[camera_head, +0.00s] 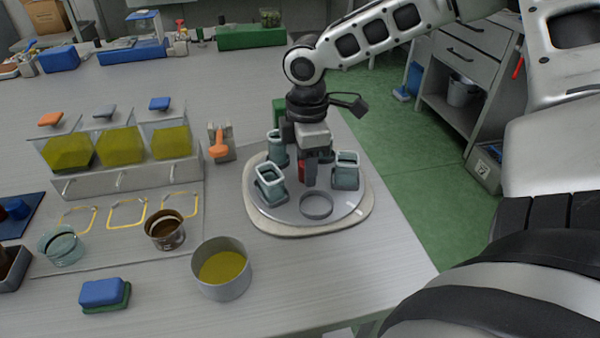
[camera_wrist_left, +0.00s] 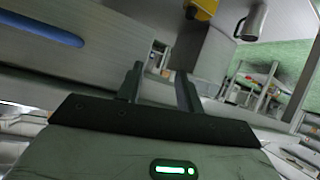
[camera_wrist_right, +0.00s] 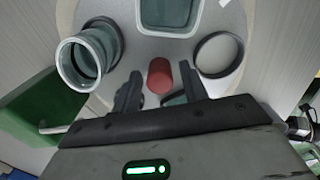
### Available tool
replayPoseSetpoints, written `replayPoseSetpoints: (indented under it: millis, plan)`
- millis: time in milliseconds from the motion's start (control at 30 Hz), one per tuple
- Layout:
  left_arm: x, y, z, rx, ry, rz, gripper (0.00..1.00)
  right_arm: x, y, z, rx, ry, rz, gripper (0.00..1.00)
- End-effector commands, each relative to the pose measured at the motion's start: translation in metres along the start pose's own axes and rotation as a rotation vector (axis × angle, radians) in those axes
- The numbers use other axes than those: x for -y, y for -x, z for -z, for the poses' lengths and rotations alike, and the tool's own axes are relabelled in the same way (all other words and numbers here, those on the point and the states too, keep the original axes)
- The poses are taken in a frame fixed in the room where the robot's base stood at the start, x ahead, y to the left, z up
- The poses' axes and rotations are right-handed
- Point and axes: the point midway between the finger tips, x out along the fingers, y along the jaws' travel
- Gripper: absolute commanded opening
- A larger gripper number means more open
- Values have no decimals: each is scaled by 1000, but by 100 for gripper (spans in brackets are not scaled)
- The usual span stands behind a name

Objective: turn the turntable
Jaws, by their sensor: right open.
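The turntable (camera_head: 283,213) is a round grey disc on a pale base near the table's right edge. Several teal square-topped jars, such as one at the front left (camera_head: 271,186), and a grey ring (camera_head: 316,206) are on it. A red post (camera_head: 301,169) stands near its middle, partly hidden by my right gripper (camera_head: 308,182). In the right wrist view, the red post (camera_wrist_right: 160,76) shows between the open fingers of the gripper (camera_wrist_right: 162,82), with gaps on both sides. My left gripper (camera_wrist_left: 160,72) shows only in its own wrist view, open and empty, away from the turntable.
An orange-handled item (camera_head: 219,143) stands left of the turntable. A grey pot of yellow-green liquid (camera_head: 222,285) is at the front left. A tank stand (camera_head: 130,176) is farther left. The table's front right corner is clear.

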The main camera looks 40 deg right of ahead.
Motion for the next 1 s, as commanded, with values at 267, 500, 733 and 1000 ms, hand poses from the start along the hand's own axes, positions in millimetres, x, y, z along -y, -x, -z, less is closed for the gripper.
replayPoseSetpoints:
  millis: [267,500,733,1000]
  plan:
    - [0,0,0,-1,-1,0,36,0,-1,0,-1,0,-1,44]
    - [-1,1,0,-1,-2,-2,36,0,-1,0,-1,0,-1,11]
    - [-2,6,8,1,-3,-4,36,0,1,0,-1,115,1,11]
    - [-4,12,20,0,-2,-2,36,0,1,0,-1,376,0,11]
